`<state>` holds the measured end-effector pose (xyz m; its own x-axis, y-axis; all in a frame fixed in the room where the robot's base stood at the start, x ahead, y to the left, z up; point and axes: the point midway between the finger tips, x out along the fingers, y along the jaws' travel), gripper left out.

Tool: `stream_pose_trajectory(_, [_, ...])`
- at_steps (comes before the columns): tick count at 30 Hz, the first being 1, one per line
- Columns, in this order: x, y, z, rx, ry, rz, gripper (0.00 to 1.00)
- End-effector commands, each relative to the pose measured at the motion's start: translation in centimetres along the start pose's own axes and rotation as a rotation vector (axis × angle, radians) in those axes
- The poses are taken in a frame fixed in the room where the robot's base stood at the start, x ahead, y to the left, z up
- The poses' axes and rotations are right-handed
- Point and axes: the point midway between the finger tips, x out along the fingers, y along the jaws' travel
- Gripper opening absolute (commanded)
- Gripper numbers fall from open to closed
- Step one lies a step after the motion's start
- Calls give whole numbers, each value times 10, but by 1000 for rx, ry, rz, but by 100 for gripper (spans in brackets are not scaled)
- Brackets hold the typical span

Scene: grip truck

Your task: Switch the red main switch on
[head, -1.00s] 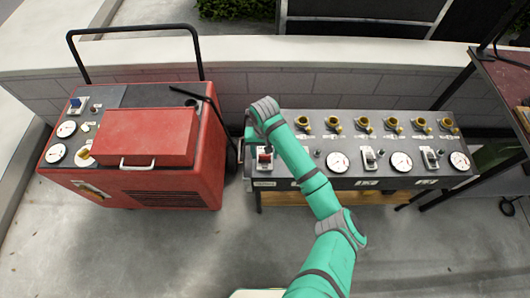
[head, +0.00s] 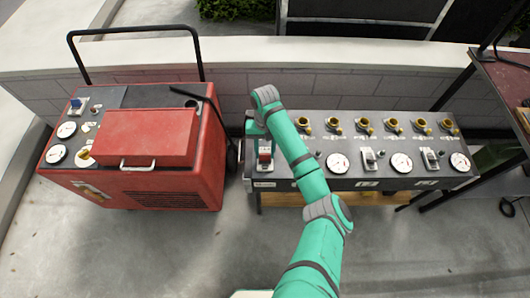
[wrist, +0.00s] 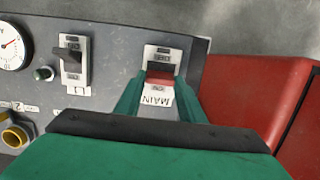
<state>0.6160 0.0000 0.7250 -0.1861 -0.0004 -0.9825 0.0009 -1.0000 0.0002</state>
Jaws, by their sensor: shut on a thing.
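The red main switch (head: 264,157) sits on a light plate at the left end of the grey panel (head: 330,181). In the wrist view the red switch (wrist: 160,76) shows above an upside-down "MAIN" label. My green gripper (wrist: 158,93) has one finger on each side of the switch and is shut on it. I cannot tell clearly which position the lever is in.
A red machine (head: 150,180) with gauges stands close to the panel's left. The panel carries several brass valves (head: 392,124), round gauges (head: 337,163) and black toggle switches (head: 369,157). A dark-framed table (head: 500,80) stands at the right. The concrete floor in front is clear.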

Motion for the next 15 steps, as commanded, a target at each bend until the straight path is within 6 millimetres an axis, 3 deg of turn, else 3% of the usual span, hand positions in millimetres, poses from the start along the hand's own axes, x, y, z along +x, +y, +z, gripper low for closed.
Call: stream_pose_trajectory(15, [4, 2, -14, 2, -255, 7, 13])
